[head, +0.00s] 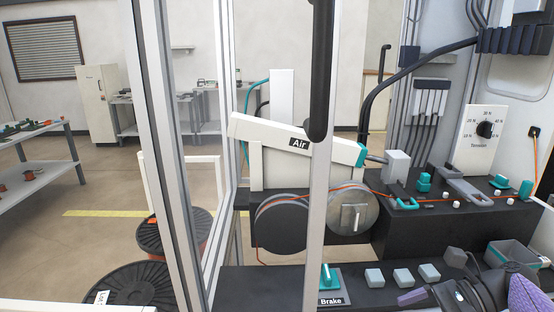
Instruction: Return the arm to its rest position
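One of my arms comes in at the lower right corner, a dark wrist with a purple padded part. I take it as my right gripper (412,297), partly seen by the front of the black bench, with a purple tip pointing left. I cannot tell whether its fingers are apart, and I see nothing clearly held in it. My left gripper is out of view. A white tilted bar labelled Air (298,143) spans the machine above two grey wheels (291,224), partly hidden by a frame post.
Grey metal posts (170,150) and a black vertical handle (321,70) stand in front. An orange wire (440,208) runs across a black block. Spools stand lower left.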

